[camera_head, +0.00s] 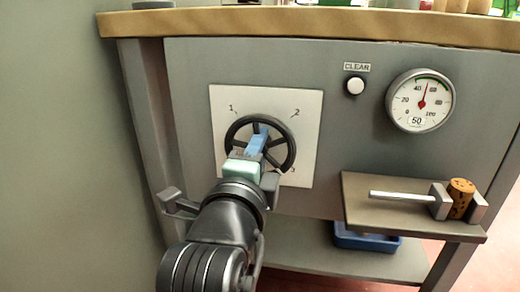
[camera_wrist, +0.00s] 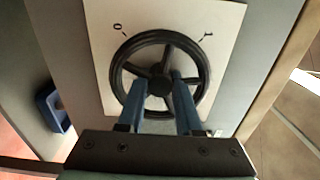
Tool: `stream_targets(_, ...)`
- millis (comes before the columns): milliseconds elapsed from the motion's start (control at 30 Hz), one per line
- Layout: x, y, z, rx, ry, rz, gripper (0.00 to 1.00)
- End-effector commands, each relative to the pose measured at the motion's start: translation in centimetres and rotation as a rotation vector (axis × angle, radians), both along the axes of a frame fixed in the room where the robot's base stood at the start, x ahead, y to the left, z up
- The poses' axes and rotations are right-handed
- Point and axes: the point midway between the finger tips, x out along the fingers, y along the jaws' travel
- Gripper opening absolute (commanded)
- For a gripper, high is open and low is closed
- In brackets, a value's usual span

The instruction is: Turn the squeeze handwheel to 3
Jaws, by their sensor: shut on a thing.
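The black spoked handwheel (camera_head: 231,133) is mounted on a square white plate (camera_head: 310,115) on the front of a grey bench. The plate carries the numbers 1 at upper left, 2 at upper right and 3 at lower right. My gripper (camera_head: 259,137) reaches the wheel from below in the head view. In the wrist view its blue fingers (camera_wrist: 158,88) stand on either side of the wheel's hub, shut on the middle of the handwheel (camera_wrist: 204,70). The fingers partly hide the hub and spokes. I cannot tell which number the wheel is set to.
A round gauge (camera_head: 420,100) has its red needle near the top and reads 50. A CLEAR button (camera_head: 355,86) is left of it. A cork (camera_head: 460,198) sits between clamp jaws on a shelf (camera_head: 365,215). A blue bin (camera_head: 367,240) stands below.

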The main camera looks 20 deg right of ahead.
Motion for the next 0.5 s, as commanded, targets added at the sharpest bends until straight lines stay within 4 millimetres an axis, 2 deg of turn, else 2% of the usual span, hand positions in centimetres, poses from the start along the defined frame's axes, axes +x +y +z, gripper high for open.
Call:
stream_targets(200, -0.07, -0.06, -0.09, 0.003, 0.002, -0.002, 0.00)
stream_targets(233, -0.06, -0.07, -0.10, 0.003, 0.002, -0.002, 0.37)
stream_targets(267, -0.06, -0.07, -0.09, 0.003, 0.002, -0.002, 0.43)
stream_targets(300, -0.05, -0.06, -0.09, 0.003, 0.002, -0.002, 0.46)
stream_targets(500, -0.03, -0.05, -0.05, 0.001, 0.001, -0.001, 0.46)
